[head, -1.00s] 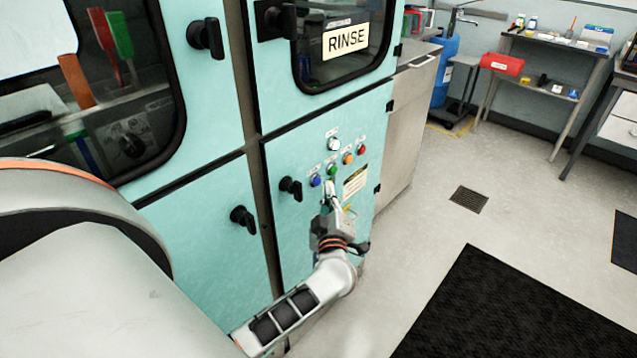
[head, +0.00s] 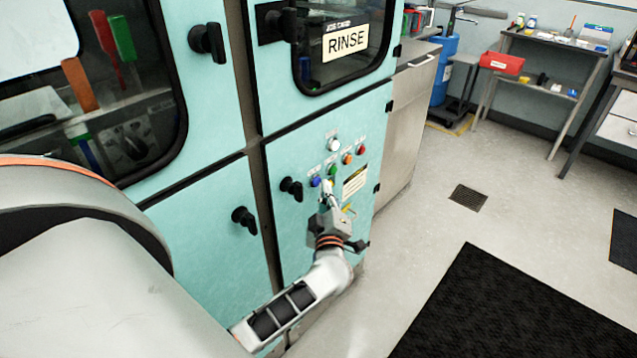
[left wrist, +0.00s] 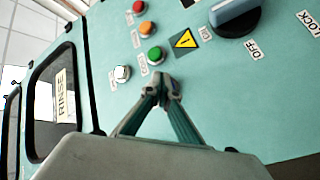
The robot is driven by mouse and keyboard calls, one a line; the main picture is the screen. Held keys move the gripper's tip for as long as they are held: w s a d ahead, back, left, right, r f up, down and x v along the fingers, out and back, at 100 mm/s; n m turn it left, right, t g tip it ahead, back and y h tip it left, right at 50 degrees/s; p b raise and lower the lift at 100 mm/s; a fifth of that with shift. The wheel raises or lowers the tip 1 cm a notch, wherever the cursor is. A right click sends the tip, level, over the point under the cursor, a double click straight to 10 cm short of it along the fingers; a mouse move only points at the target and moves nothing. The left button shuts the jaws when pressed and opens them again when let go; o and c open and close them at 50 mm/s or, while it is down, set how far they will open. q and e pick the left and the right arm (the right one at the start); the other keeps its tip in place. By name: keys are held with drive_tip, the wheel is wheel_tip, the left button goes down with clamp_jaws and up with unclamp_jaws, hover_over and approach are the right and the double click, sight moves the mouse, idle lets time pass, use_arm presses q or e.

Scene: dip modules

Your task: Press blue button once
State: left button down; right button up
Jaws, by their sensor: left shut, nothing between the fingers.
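The blue button (head: 316,181) is on the teal panel under the RINSE window, lowest and leftmost in a slanting row of coloured buttons. My left gripper (head: 327,184) is shut and empty, its tips just right of the blue button in the head view. I cannot tell whether they touch the panel. In the left wrist view the shut fingertips (left wrist: 166,82) are just below the green button (left wrist: 155,55). The blue button does not show there and seems hidden behind the fingers. My right gripper is not in view.
Near the blue button are the green button (head: 332,170), orange button (head: 347,159), red button (head: 362,150) and white button (head: 334,144). Open floor and a black mat (head: 490,310) lie to the right.

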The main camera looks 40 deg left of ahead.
use_arm(q)
drive_tip(key=shift+a+p, duration=0.35)
drive_tip(key=shift+a, duration=0.15)
idle(0.5)
drive_tip(key=shift+d, duration=0.1)
drive_tip(key=shift+s+d+p, duration=0.1)
drive_tip(key=shift+d+p, duration=0.25)
drive_tip(key=shift+d, duration=0.45)
drive_tip(key=d+p, duration=0.1)
drive_tip(key=d, duration=0.4)
drive_tip(key=shift+s, duration=0.2)
idle(0.8)
